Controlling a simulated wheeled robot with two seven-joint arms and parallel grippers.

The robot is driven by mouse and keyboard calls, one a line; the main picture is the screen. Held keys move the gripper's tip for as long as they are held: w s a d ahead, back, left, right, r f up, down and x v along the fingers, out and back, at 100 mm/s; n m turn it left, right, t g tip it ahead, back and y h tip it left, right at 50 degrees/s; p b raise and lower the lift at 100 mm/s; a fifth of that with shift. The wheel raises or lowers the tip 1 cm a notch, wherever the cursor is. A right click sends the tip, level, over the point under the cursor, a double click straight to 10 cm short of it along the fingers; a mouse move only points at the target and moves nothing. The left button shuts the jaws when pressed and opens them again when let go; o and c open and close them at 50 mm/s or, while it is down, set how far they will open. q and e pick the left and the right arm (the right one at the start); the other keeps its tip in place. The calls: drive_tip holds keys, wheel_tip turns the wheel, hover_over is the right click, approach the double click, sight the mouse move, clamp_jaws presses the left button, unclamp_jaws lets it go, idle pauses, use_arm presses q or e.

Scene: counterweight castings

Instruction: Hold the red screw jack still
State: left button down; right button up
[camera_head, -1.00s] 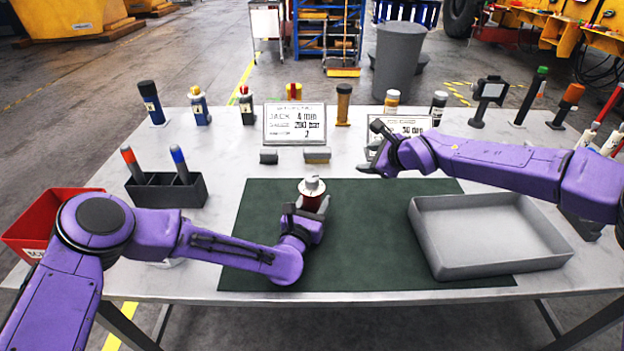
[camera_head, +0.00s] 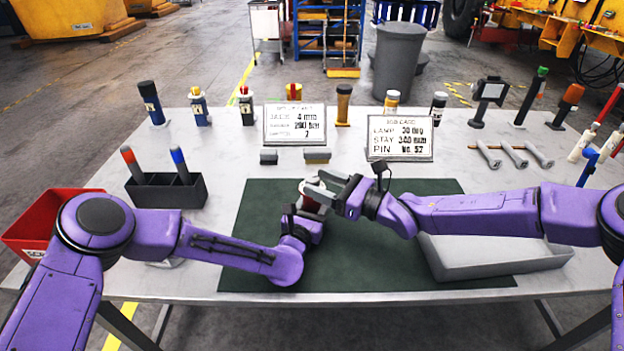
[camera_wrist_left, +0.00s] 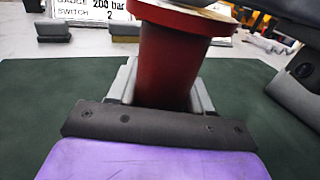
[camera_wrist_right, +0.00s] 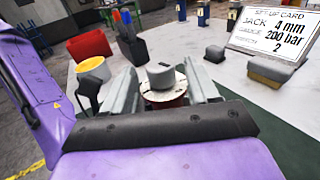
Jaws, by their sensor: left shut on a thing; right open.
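The red screw jack (camera_head: 313,203) stands upright on the dark green mat (camera_head: 260,215), partly hidden by both grippers. Its red body (camera_wrist_left: 172,55) fills the middle of the left wrist view. My left gripper (camera_head: 305,211) is shut on this body, low down. My right gripper (camera_head: 325,187) is open at the jack's top. In the right wrist view its fingers lie either side of the grey top knob (camera_wrist_right: 161,76) and the pale disc under it. I cannot tell whether they touch it.
A setup card (camera_head: 294,124) reads jack 4 mm, gauge 200 bar, switch 2. A job card (camera_head: 400,138) stands right of it. A grey tray (camera_head: 490,262) lies under my right arm. A black holder (camera_head: 165,192) and red bin (camera_head: 45,220) are left. Several tools line the back.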

sight(312, 177)
drive_tip(key=shift+x, duration=1.45)
drive_tip(key=c, duration=0.9)
drive_tip(key=shift+w, duration=0.1)
drive_tip(key=shift+c, duration=0.2)
drive_tip(key=shift+r, duration=0.1)
drive_tip(key=shift+n+g+y, duration=0.4)
drive_tip(key=shift+n+g, duration=0.1)
drive_tip(key=shift+g, duration=0.2)
drive_tip(key=n+g+y, duration=0.1)
drive_tip(key=n+g, duration=0.1)
drive_tip(key=shift+w+g, duration=0.1)
drive_tip(key=shift+g, duration=0.3)
drive_tip(key=n+g, duration=0.3)
drive_tip(key=g, duration=0.2)
drive_tip(key=shift+y, duration=0.3)
drive_tip(key=shift+n+g, duration=1.5)
drive_tip(key=shift+g, duration=0.7)
